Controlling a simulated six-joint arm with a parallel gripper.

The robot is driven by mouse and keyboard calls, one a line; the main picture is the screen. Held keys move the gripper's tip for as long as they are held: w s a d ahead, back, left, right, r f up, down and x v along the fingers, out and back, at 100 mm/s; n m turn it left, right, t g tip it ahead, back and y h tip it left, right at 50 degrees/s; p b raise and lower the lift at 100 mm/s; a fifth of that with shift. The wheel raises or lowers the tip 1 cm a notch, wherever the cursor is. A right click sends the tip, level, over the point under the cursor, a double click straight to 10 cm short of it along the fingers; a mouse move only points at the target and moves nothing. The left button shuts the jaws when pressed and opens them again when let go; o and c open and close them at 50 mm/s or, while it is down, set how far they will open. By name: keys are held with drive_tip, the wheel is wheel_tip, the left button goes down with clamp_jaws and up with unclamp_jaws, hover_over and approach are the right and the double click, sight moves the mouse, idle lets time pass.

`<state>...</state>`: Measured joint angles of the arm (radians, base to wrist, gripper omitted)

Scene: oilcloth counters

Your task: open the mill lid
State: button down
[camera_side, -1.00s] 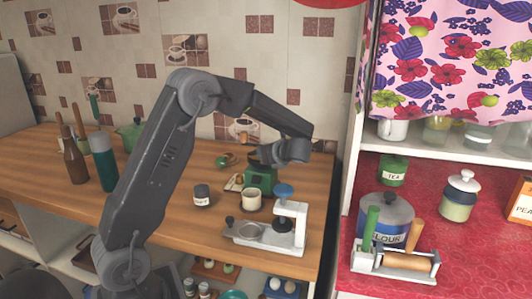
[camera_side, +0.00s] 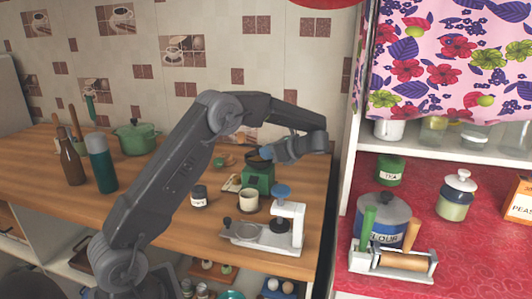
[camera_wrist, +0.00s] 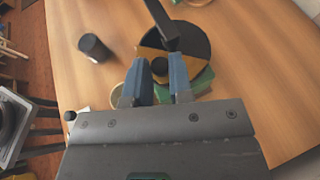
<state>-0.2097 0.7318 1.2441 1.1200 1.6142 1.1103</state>
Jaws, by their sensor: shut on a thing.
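The mill (camera_side: 258,180) is a green box-shaped body standing on the wooden counter, behind a cream cup. In the wrist view its green side (camera_wrist: 203,82) shows below the lid (camera_wrist: 196,44), a dark disc with tan wood-coloured parts. A black crank-like bar crosses the lid's far side. My gripper (camera_wrist: 158,72) has its blue fingers shut on the lid's small black knob. In the side view my gripper (camera_side: 264,153) is at the top of the mill, and a dark edge beside it appears raised. The fingers hide part of the lid, so I cannot tell its exact angle.
A cream cup (camera_side: 249,200) and dark labelled jar (camera_side: 199,195) stand close in front and left. A white press-like device (camera_side: 290,228) stands front right. A white shelf post bounds the counter's right.

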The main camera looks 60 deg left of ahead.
drive_tip(key=shift+w+a+n+g+h, duration=0.1)
drive_tip(key=shift+w+n+g+h, duration=0.3)
drive_tip(key=shift+n+g, duration=0.4)
drive_tip(key=shift+w+a+n+g+h, duration=0.1)
drive_tip(key=shift+w+n+g+h, duration=0.2)
drive_tip(key=shift+n+g+h, duration=0.35)
drive_tip(key=shift+n+g, duration=0.25)
drive_tip(key=c, duration=1.1)
unclamp_jaws()
drive_tip(key=shift+o, duration=0.2)
drive_tip(key=shift+r, duration=0.15)
drive_tip(key=r, duration=0.4)
drive_tip(key=shift+s+a+r, duration=0.25)
drive_tip(key=shift+s, duration=0.05)
drive_tip(key=s+a+r, duration=0.5)
drive_tip(key=s+r, duration=0.1)
drive_tip(key=s, duration=0.3)
drive_tip(key=shift+s+a+r, duration=0.15)
drive_tip(key=shift+a, duration=0.2)
